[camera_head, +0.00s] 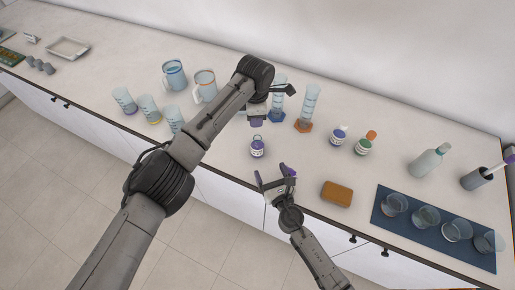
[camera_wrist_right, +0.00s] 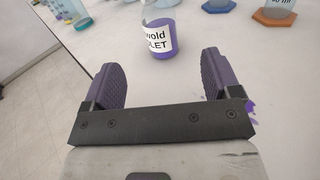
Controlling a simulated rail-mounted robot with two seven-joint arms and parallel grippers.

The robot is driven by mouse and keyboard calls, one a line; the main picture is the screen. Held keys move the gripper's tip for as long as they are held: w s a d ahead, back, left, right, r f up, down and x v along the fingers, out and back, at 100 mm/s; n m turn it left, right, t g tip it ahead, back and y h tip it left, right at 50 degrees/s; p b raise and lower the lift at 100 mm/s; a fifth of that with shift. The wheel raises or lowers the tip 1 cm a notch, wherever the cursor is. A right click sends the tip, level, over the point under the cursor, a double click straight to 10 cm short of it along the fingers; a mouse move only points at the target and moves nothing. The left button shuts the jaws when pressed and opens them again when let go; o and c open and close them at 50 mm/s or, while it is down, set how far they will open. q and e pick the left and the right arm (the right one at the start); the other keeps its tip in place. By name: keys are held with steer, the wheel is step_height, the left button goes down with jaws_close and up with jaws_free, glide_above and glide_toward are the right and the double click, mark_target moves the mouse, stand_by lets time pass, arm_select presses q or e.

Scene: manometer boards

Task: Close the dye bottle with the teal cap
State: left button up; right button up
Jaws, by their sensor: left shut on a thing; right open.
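A small dye bottle (camera_head: 257,147) with violet contents and a white label stands upright near the counter's front edge. Its lower part shows in the right wrist view (camera_wrist_right: 162,40), with its top cut off. My left gripper (camera_head: 256,122) is just above the bottle, pointing down. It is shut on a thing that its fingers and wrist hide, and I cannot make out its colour. The teal cap is not visible anywhere on the counter. My right gripper (camera_head: 272,175) is open and empty, in front of the bottle, with its spread purple fingers (camera_wrist_right: 162,75) facing it.
Two cylinders with blue (camera_head: 277,115) and orange (camera_head: 303,126) bases stand behind. A brown sponge-like block (camera_head: 337,193) lies near the front edge. A dark mat (camera_head: 420,240) holds several beakers. Jugs and beakers stand left.

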mark_target(260, 149)
arm_select(q)
steer(key=shift+f, duration=0.1)
arm_select(e)
steer(key=shift+a+n, duration=0.15)
steer(key=shift+n, duration=0.15)
steer(key=x, duration=1.2)
steer(key=shift+f, duration=0.1)
steer(key=shift+c, duration=0.4)
steer(key=c, duration=1.3)
arm_select(q)
steer(key=shift+d+f, duration=0.1)
steer(key=shift+f, duration=2.4)
steer(key=shift+f, duration=0.1)
steer(key=shift+f, duration=0.8)
